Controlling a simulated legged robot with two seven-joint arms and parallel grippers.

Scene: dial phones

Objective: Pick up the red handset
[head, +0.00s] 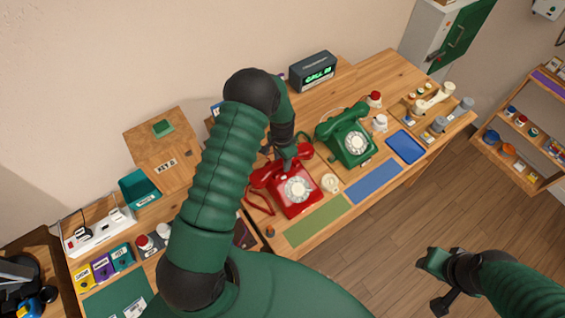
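The red dial phone (297,191) sits on the wooden desk, left of the green phone. Its red handset (262,178) lies across the top of the phone, and its other end shows at the right of my gripper. My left gripper (284,160) is over the middle of the handset, with its fingers pointing down. My own wrist and the handset hide the fingertips, so I cannot tell whether they are closed on it. My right gripper (432,285) is open and empty at the lower right, above the floor and away from the desk.
A green phone (350,139) stands right of the red one. A clock display (313,71) stands behind. Green (318,221) and blue (374,183) mats lie in front. A blue tray (405,147) is farther right.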

